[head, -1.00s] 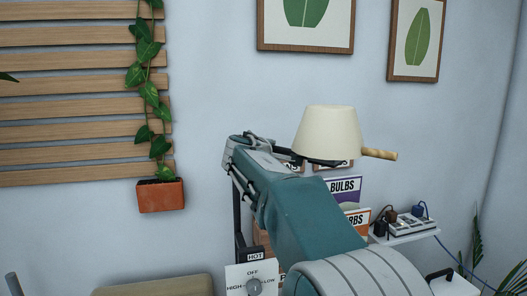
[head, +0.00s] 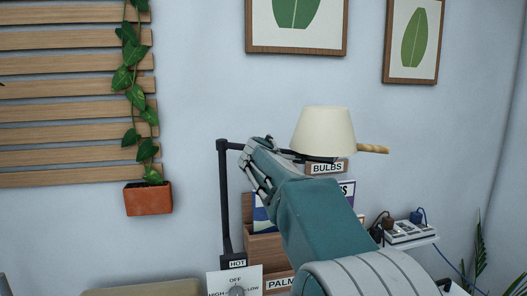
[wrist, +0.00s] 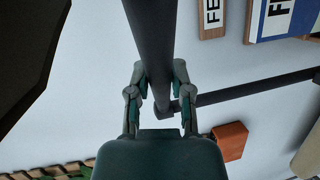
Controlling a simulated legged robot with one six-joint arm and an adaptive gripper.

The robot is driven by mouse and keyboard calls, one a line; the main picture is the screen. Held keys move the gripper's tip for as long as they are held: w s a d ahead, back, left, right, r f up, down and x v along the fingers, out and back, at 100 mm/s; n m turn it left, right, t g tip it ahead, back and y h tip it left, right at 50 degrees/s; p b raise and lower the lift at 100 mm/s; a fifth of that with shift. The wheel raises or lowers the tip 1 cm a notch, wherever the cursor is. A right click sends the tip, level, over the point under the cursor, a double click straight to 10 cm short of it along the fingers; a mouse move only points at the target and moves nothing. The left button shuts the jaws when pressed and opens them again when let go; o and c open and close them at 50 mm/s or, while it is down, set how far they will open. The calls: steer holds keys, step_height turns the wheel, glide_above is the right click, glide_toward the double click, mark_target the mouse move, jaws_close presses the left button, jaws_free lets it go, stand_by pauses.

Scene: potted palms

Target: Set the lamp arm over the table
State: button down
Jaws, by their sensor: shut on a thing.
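The lamp has a cream shade (head: 324,131) with a wooden handle (head: 372,149) on its right side. Its upright black post (head: 224,205) stands to the left of my gripper. The dark lamp arm (wrist: 150,35) runs between my fingers in the wrist view, and the post (wrist: 265,88) crosses at the right there. My gripper (head: 260,152) is shut around the lamp arm, near the post end; it also shows in the wrist view (wrist: 155,80). My arm hides part of the lamp arm in the head view. I cannot make out a tabletop.
A wooden box (head: 262,247) with folders stands behind my arm. A dial panel (head: 236,283) is by the post's foot. A shelf with a power strip (head: 409,232) is at the right. A plant in a terracotta pot (head: 148,198) hangs on the left wall.

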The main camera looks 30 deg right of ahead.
steer(key=shift+w+d+f, duration=0.1)
steer(key=shift+f, duration=0.2)
steer(key=c, duration=0.5)
jaws_free()
steer(key=shift+w+d, duration=0.1)
steer(key=shift+c, duration=0.2)
steer(key=shift+r, duration=0.1)
steer(key=shift+r, duration=0.1)
steer(key=shift+s, duration=0.2)
steer(key=v, duration=1.1)
steer(key=shift+a, duration=0.4)
steer(key=shift+s, duration=0.15)
